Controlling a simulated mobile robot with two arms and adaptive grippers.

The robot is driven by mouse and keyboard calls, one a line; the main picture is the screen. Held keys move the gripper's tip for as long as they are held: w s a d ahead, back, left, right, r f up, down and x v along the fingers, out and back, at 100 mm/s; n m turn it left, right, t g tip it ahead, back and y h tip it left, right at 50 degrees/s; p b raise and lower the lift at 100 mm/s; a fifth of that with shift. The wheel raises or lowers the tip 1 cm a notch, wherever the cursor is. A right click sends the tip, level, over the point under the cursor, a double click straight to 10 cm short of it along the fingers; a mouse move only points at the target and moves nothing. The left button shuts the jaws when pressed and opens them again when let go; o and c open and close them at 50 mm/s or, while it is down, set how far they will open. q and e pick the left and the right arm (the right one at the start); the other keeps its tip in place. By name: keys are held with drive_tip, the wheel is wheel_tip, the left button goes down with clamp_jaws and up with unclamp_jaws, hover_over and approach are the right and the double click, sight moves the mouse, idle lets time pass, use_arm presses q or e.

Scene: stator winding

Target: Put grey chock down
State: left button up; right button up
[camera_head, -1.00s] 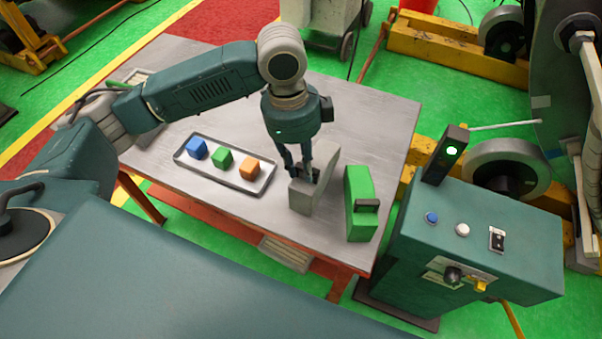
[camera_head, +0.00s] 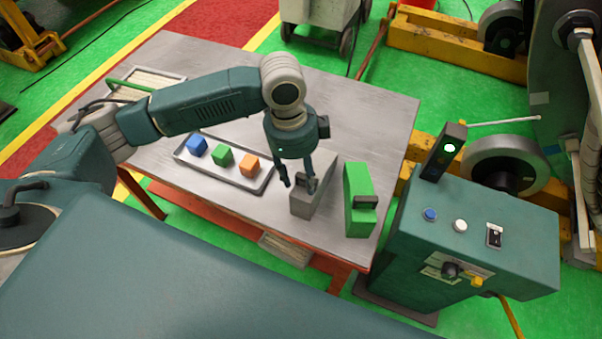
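The grey chock (camera_head: 322,194) stands upright on the grey table, just left of the green chock (camera_head: 359,193). My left gripper (camera_head: 298,184) is at the grey chock from above. Its two fingers are spread, one on the left of the chock's upper part and one over it. It looks open and holds nothing. The fingers and the gripper body hide part of the chock's top and handle. Whether a finger still touches the chock I cannot tell. My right gripper is out of view.
A grey tray (camera_head: 188,159) with a blue, a green and an orange cube lies to the left of the chock. A teal control cabinet (camera_head: 488,228) with buttons stands at the right. The table (camera_head: 372,110) is bare behind my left gripper.

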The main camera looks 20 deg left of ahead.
use_arm(q)
drive_tip(key=shift+r, duration=0.15)
drive_tip(key=shift+w+r, duration=0.1)
drive_tip(key=shift+r, duration=0.2)
wheel_tip(320, 180, up, 11)
drive_tip(key=a+b, duration=0.1)
drive_tip(key=b, duration=0.1)
drive_tip(key=shift+a+r+b, duration=0.2)
drive_tip(key=shift+b, duration=0.2)
drive_tip(key=shift+f, duration=0.1)
